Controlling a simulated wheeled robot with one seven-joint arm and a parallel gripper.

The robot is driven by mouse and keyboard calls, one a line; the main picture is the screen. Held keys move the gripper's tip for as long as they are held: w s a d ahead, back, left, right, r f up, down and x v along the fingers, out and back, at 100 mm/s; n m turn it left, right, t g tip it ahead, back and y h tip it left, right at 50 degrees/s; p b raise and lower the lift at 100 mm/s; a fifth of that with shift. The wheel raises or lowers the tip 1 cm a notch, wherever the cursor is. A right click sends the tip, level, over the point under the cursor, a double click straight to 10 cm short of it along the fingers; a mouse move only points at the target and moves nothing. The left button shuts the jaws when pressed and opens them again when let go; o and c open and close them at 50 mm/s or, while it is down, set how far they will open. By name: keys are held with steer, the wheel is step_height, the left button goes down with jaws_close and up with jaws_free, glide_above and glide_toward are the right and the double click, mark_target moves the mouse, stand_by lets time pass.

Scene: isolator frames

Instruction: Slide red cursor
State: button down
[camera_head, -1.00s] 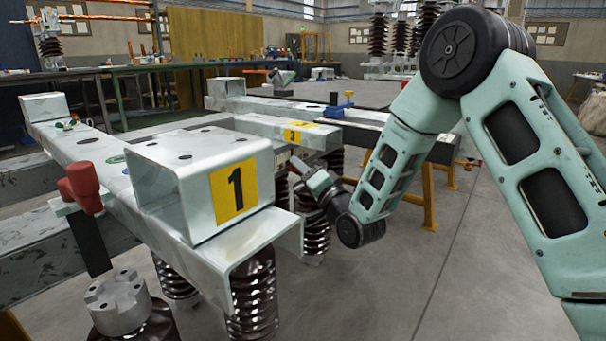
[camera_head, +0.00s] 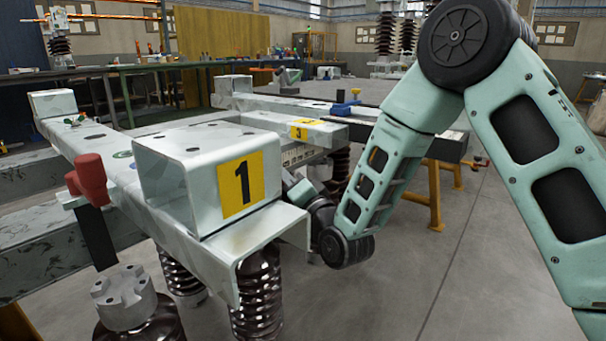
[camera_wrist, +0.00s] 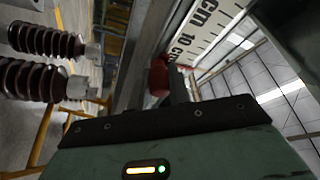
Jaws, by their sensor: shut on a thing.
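The red cursor (camera_wrist: 158,77) shows in the wrist view as a small red block beside a white scale (camera_wrist: 206,28) marked in cm. My gripper (camera_wrist: 174,84) reaches to it and is shut on it; its fingers are dark and partly hidden behind the wrist's dark plate. In the head view the end of my arm is low behind the beam labelled 1 (camera_head: 190,155), and that beam hides the gripper's tips and the cursor.
Another beam carries a yellow label (camera_head: 305,133) behind. Ribbed brown insulators (camera_wrist: 40,80) hang below the beams, close to my wrist. A red-handled part (camera_head: 88,178) stands at the left beam's near side. Open grey floor (camera_head: 410,255) lies to the right.

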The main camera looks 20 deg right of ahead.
steer(key=s+a, duration=0.4)
steer(key=a, duration=0.2)
steer(key=shift+s+b, duration=0.2)
steer(key=shift+b, duration=0.15)
steer(key=c, duration=1.3)
jaws_free()
steer(key=shift+d, duration=0.1)
